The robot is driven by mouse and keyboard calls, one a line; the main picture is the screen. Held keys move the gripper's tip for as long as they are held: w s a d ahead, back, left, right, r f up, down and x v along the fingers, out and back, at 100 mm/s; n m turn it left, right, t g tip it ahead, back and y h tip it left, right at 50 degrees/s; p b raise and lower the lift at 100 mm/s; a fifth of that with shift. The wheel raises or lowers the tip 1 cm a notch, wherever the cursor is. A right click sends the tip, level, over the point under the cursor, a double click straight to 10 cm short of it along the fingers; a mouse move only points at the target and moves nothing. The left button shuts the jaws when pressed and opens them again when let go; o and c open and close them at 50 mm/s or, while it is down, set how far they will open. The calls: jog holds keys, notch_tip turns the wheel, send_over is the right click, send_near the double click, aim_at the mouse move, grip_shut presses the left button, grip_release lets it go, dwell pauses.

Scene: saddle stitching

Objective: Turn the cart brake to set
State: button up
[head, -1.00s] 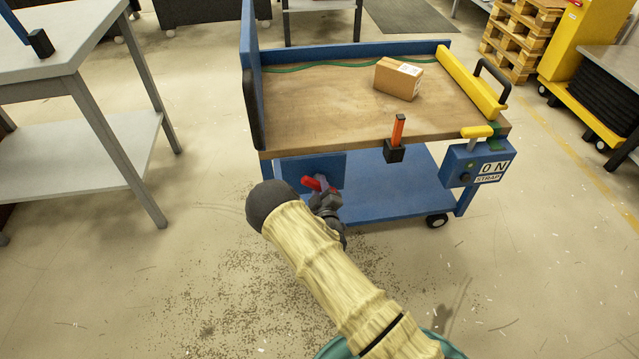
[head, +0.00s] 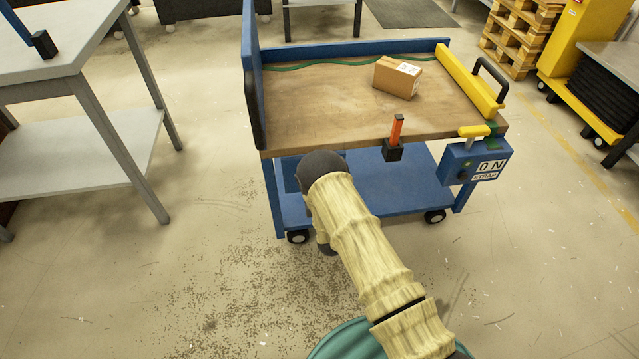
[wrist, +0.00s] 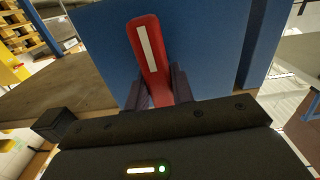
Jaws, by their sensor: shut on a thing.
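The red brake lever (wrist: 148,45) with a white stripe stands in front of a blue panel (wrist: 215,35) in the wrist view. It leans slightly left at its top there. My gripper (wrist: 158,86) is shut on the lever, with one dark finger on each side of it. In the head view the blue cart (head: 350,187) stands ahead, and my arm reaches to its left front, below the wooden top (head: 310,105). My arm hides the lever and the fingers in that view.
A cardboard box (head: 397,77) lies on the cart top. An orange handle (head: 396,130) in a black block and a blue strap box (head: 460,166) sit at the cart's front edge. A grey table (head: 60,62) stands at left. Bare floor lies between.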

jog(key=shift+s+f+m, duration=0.1)
jog(key=shift+f+m, duration=0.05)
jog(key=shift+m, duration=0.15)
jog(key=o, duration=1)
jog(key=shift+p+v, duration=1.95)
jog(key=shift+v, duration=6.7)
